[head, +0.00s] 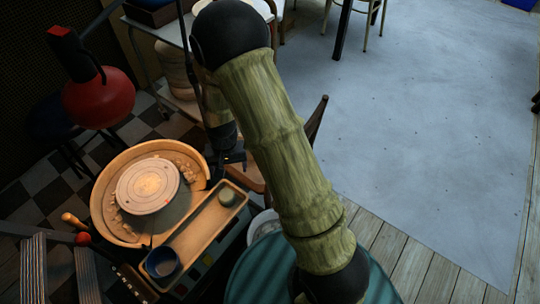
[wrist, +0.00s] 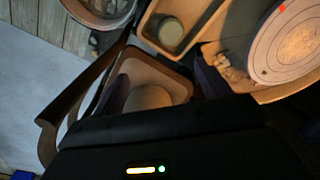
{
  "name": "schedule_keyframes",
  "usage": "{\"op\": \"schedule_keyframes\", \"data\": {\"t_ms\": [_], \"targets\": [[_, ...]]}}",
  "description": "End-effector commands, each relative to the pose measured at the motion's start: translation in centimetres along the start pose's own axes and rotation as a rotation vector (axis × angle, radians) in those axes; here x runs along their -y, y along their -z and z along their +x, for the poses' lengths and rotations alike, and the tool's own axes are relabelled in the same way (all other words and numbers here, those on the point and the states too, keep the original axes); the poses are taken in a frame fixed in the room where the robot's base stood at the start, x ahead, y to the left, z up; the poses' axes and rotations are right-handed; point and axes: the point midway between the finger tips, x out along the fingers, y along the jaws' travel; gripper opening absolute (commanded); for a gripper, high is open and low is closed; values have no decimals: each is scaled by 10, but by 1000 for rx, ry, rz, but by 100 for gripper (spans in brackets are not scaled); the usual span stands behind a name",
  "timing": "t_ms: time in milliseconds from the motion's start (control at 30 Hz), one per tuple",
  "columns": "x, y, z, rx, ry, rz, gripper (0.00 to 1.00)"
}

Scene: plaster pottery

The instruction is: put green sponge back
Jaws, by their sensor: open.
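A small round grey-green piece (head: 228,196) lies at the right end of the tan tray (head: 196,238) beside the pottery wheel. It also shows in the wrist view (wrist: 171,32). Another pale rounded thing (wrist: 150,97) sits on a brown wooden seat in the wrist view, between and beyond my fingers. I cannot tell for sure which of the two is the green sponge. My gripper (head: 229,158) is dark, open and seemingly empty, above the wooden seat, just behind the tray in the head view. In the wrist view my fingers (wrist: 163,76) stand apart.
The pottery wheel (head: 148,186) with clay scraps is left of the tray. A dark blue bowl (head: 162,263) stands at the tray's near end. A wooden chair (wrist: 75,98) is close to my gripper. A red lamp (head: 98,98) hangs at left. The grey floor (head: 430,120) is clear.

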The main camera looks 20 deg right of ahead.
Motion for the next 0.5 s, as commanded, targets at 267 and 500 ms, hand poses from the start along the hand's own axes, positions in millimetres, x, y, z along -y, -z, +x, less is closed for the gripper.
{"op": "schedule_keyframes", "data": {"t_ms": [267, 500], "targets": [[-52, -21, -91, -79, 20, -58, 76], [-93, -60, -148, -147, 13, -113, 76]]}}
